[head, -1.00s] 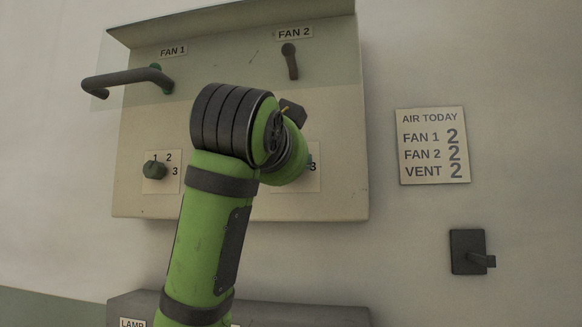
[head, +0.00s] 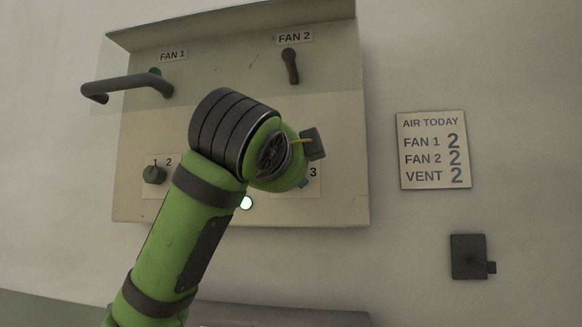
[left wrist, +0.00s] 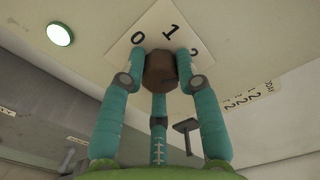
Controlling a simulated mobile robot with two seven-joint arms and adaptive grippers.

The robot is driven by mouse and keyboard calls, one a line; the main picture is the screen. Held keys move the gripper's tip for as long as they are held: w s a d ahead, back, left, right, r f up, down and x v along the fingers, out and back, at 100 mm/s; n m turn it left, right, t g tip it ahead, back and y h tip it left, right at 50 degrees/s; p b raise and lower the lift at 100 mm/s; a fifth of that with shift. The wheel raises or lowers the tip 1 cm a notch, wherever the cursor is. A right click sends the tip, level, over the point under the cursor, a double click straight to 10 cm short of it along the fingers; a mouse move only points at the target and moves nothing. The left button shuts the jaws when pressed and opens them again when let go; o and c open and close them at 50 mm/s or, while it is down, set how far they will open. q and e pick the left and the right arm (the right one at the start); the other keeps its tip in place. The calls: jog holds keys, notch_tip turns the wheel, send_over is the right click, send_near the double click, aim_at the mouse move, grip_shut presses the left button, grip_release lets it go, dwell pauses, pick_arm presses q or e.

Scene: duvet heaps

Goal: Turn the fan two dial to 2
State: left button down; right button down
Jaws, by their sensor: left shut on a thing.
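The fan two dial is a brown knob (left wrist: 159,70) on a white plate (left wrist: 150,35) in the left wrist view. The plate shows 0, 1 and part of a further number at a slant. My left gripper (left wrist: 165,62) has its teal fingers closed around the knob. I cannot tell which number the knob points to. In the head view my green left wrist hides the knob and most of its plate; only the 3 at the plate's right edge (head: 313,173) shows. My right gripper is in neither view.
The panel also has a FAN 1 dial (head: 154,174), a long grey handle (head: 125,87) and a FAN 2 lever (head: 290,66). A round light (head: 246,203) glows. A sign (head: 432,150) lists 2 for FAN 1, FAN 2 and VENT. A black switch (head: 468,256) is at right.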

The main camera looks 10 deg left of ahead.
pick_arm(q)
jog(key=shift+a+m, duration=0.1)
jog(key=shift+m, duration=0.3)
jog(key=c, duration=0.9)
grip_release()
jog(key=s, duration=1.2)
